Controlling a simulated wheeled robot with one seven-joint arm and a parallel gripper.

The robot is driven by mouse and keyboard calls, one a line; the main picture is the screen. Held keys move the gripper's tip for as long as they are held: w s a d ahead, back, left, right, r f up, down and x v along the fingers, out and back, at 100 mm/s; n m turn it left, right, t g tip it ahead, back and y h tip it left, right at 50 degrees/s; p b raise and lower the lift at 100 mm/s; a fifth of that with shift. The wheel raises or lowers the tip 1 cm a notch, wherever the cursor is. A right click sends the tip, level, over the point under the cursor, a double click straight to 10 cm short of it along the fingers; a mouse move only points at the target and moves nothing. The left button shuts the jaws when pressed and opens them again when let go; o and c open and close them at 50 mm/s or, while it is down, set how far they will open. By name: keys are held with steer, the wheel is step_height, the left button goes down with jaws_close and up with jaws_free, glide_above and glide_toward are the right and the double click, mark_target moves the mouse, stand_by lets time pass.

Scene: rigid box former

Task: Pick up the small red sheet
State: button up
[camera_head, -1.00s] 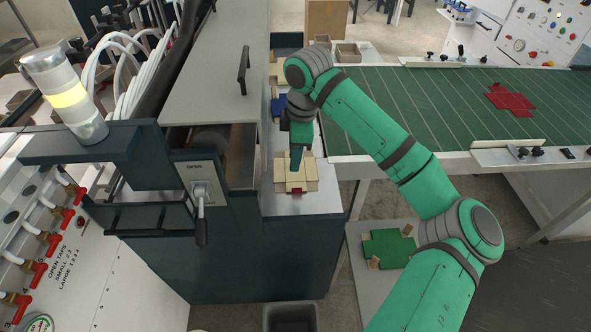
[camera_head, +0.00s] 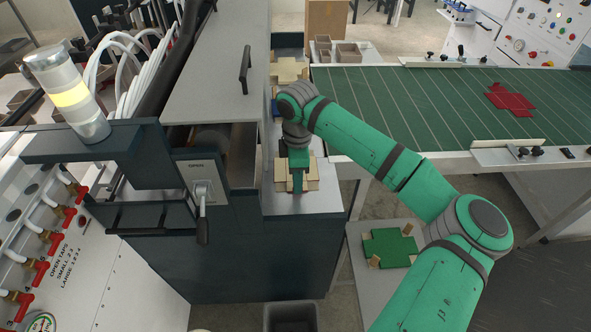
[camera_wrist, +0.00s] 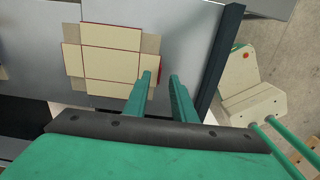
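A red cross-shaped sheet (camera_head: 510,98) lies flat on the green belt at the right in the head view, away from my gripper. A cream cross-shaped blank lies on the grey bench top; it shows in the wrist view (camera_wrist: 110,52), with narrow red edges (camera_wrist: 105,79) along its fold lines and rim. I cannot tell whether that red belongs to a sheet beneath it. My gripper (camera_wrist: 161,76) is open, its two fingers apart with nothing between them. In the head view my gripper (camera_head: 298,182) points down over the front of the cream blank and hides part of it.
Another cream blank (camera_head: 288,70) lies further back on the bench. The grey machine housing (camera_head: 205,75) with a handle stands close on the left. The green belt (camera_head: 400,100) is at the right. A green sheet (camera_head: 388,248) lies on a lower shelf.

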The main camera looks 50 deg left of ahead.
step_height(320, 180, down, 2)
steer(key=shift+f, duration=0.1)
steer(key=shift+w, duration=0.1)
jaws_close()
steer(key=shift+r, duration=0.2)
